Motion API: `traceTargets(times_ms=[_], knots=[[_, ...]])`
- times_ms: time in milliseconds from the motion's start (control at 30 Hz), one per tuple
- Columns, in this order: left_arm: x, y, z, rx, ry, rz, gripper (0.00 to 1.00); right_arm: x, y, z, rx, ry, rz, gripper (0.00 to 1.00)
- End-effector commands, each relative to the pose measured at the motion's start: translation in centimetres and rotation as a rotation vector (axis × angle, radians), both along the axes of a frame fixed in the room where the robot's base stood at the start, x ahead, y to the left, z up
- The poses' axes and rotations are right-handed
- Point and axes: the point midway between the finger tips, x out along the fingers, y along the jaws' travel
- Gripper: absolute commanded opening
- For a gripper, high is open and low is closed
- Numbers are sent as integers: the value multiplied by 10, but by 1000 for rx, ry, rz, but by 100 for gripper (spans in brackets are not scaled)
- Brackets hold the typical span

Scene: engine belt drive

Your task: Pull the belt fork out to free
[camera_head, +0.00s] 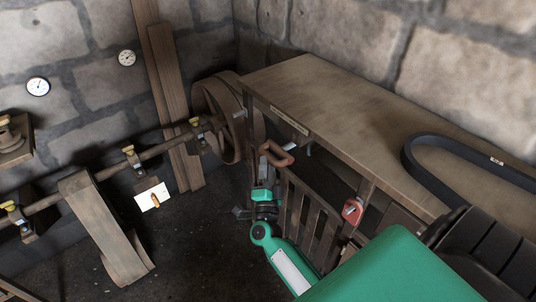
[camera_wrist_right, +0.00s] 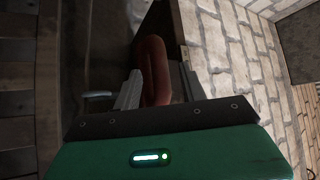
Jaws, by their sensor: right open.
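A reddish-brown loop handle (camera_head: 277,155), which looks like the belt fork's grip, stands out near the bench's left end, above a slatted guard. My right gripper (camera_head: 266,178) is just below it, its arm coming up from the lower right. In the right wrist view the loop handle (camera_wrist_right: 153,68) shows between the two grey fingers of my right gripper (camera_wrist_right: 160,80). The fingers are apart and not closed on it; I cannot tell whether either touches it. The rest of the fork is hidden. My left gripper is out of view.
A wooden bench (camera_head: 315,85) carries a dark belt loop (camera_head: 412,160). The slatted guard (camera_head: 305,215) and a red part (camera_head: 352,210) are close to my right arm. A large pulley (camera_head: 222,95) and line shaft (camera_head: 155,152) lie left. A wide flat belt (camera_head: 100,225) hangs from the shaft.

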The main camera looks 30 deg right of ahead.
Motion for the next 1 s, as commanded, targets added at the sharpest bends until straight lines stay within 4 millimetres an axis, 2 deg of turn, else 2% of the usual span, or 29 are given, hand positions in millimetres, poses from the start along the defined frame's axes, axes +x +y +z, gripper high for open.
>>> traceTargets(times_ms=[33,233,600,800,833,1000], knots=[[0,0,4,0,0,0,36,7,-5,6,-2,-2,-1,42],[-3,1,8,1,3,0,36,23,-16,12,-1,1,0,42],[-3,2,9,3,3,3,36,27,-19,13,-1,1,0,42],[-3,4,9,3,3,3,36,26,-19,13,-1,1,0,3],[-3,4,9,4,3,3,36,26,-19,13,-1,1,0,0],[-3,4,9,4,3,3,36,26,-17,13,0,2,0,0]])
